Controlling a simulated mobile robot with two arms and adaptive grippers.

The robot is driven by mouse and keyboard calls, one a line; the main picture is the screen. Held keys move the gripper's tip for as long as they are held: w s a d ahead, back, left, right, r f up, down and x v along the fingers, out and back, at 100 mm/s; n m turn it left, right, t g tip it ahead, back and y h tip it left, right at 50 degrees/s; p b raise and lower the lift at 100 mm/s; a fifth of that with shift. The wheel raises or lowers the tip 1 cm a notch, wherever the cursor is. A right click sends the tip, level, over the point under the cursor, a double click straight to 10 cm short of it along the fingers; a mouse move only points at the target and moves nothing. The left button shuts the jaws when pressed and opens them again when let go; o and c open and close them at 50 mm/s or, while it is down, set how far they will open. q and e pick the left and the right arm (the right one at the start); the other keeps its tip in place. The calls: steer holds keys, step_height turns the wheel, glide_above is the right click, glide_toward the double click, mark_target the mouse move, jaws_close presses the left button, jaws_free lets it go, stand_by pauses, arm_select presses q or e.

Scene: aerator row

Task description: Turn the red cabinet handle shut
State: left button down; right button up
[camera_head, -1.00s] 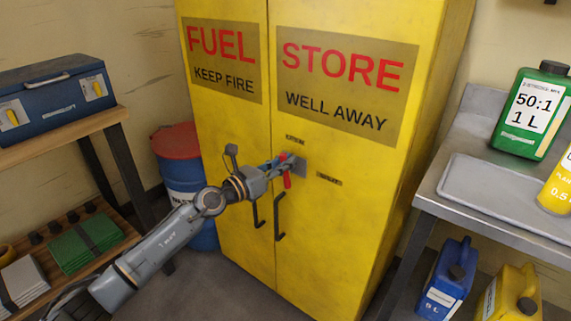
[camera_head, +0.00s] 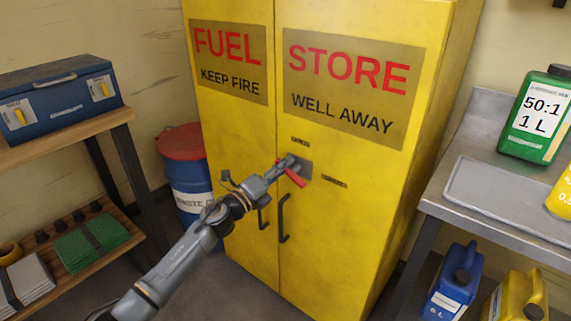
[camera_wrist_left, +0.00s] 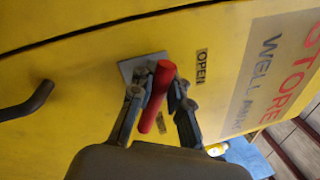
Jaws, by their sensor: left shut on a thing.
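The red handle (camera_head: 296,179) sits on a grey plate (camera_head: 305,168) on the front of the yellow cabinet (camera_head: 345,225). It slants down and to the right in the head view. My left gripper (camera_head: 284,166) is at the handle, shut on it. In the left wrist view the red handle (camera_wrist_left: 157,95) lies between the two fingers of my left gripper (camera_wrist_left: 160,100), with its free end pointing back toward my wrist. A small label reading OPEN (camera_wrist_left: 201,68) is beside the plate. My right gripper is not in view.
Black pull handles (camera_head: 283,220) hang below the plate, close to my left wrist. A blue drum with a red lid (camera_head: 182,142) stands left of the cabinet. A grey workbench (camera_head: 470,205) with bottles is on the right; a wooden shelf (camera_head: 70,128) is on the left.

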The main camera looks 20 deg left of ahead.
arm_select(q)
steer(key=n, duration=0.3)
steer(key=shift+a+f+t+y+p, duration=0.2)
steer(key=shift+f+t+y+p, duration=0.1)
steer(key=shift+f+y, duration=0.1)
steer(key=shift+f+n+y+p, duration=0.15)
steer(key=shift+n+p, duration=0.05)
steer(key=shift+n, duration=0.7)
steer(key=shift+f+n+y+p, duration=0.15)
steer(key=shift+n+p, duration=0.05)
steer(key=shift+n, duration=0.7)
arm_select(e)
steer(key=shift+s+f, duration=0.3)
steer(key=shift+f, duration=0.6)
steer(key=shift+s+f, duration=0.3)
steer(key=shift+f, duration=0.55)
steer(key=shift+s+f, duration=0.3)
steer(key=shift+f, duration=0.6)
arm_select(q)
steer(key=c, duration=1.3)
jaws_free()
steer(key=v, duration=1.2)
steer(key=shift+f, duration=0.1)
